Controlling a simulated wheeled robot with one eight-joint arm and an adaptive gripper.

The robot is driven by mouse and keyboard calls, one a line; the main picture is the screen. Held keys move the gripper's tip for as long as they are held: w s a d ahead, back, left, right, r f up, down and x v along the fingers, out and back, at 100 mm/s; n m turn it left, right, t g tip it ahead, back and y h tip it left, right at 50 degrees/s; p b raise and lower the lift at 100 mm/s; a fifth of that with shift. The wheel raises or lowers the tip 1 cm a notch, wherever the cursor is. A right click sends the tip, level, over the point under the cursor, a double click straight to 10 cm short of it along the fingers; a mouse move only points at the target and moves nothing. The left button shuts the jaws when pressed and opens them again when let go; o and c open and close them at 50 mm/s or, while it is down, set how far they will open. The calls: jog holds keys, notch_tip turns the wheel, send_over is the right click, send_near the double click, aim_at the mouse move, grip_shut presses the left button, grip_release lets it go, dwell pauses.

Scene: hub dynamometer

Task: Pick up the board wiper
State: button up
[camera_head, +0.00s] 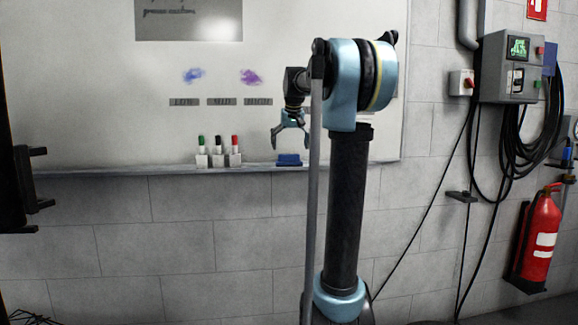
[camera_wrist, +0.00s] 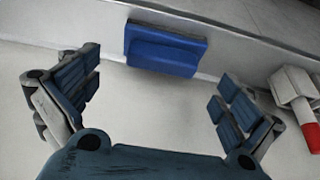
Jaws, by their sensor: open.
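The board wiper (camera_head: 289,160) is a small blue block on the ledge under the whiteboard, just left of my arm in the head view. In the wrist view the board wiper (camera_wrist: 166,48) lies ahead of my gripper, roughly centred between the fingers but beyond their tips. My gripper (camera_head: 291,143) hangs just above the board wiper in the head view. In the wrist view my gripper (camera_wrist: 157,95) has its two fingers spread wide with nothing between them. The fingers appear apart from the wiper.
Several markers in white holders (camera_head: 219,155) stand on the ledge (camera_head: 120,171) left of the wiper. One red-tipped marker (camera_wrist: 312,137) shows at the right of the wrist view. A control box with cables (camera_head: 508,65) and a fire extinguisher (camera_head: 541,240) are at the right.

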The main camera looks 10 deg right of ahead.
aim_at(289, 161)
jog(key=shift+x, duration=3)
jog(key=shift+a, duration=0.15)
jog(key=c, duration=0.8)
